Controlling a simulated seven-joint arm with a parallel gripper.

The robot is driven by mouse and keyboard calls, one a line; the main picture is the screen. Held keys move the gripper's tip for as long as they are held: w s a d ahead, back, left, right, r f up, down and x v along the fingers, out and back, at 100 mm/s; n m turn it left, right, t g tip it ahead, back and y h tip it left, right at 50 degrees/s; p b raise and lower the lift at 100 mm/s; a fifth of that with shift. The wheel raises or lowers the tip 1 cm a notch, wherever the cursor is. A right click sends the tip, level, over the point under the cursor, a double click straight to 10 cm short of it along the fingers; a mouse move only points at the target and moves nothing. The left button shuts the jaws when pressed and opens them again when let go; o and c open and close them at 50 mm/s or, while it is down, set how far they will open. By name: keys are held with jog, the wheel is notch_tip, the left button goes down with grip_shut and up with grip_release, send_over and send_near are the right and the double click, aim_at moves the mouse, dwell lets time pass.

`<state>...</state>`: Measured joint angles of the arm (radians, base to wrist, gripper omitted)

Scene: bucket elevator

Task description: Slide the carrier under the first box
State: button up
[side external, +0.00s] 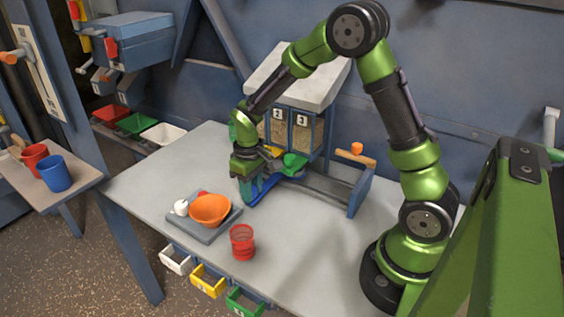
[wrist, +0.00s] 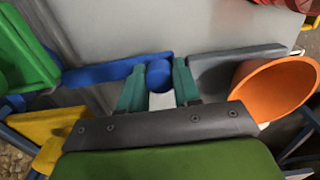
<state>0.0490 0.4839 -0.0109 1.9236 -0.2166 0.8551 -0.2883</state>
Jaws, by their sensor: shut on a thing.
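My gripper (side external: 247,182) is low over the table at the left end of the dispenser rail. In the wrist view its teal fingers (wrist: 159,88) are shut on a round blue knob (wrist: 159,72) at the end of a blue bar (wrist: 105,71), which appears to be the carrier's handle. Boxes with labels 2 (side external: 278,125) and 3 (side external: 305,130) stand under a white roof; the first box is hidden behind my arm. A yellow part (side external: 273,151) and a green part (side external: 294,163) sit below the boxes.
A grey platform (side external: 218,232) with an orange bowl (side external: 210,209) is close in front of my gripper. A red cup (side external: 242,242) stands nearby. The rail ends at a blue plate (side external: 358,194) on the right. The table's (side external: 315,250) front right is clear.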

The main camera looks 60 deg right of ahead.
jog(key=shift+w, duration=5.2)
jog(key=o, duration=0.8)
jog(key=shift+r, duration=6.05)
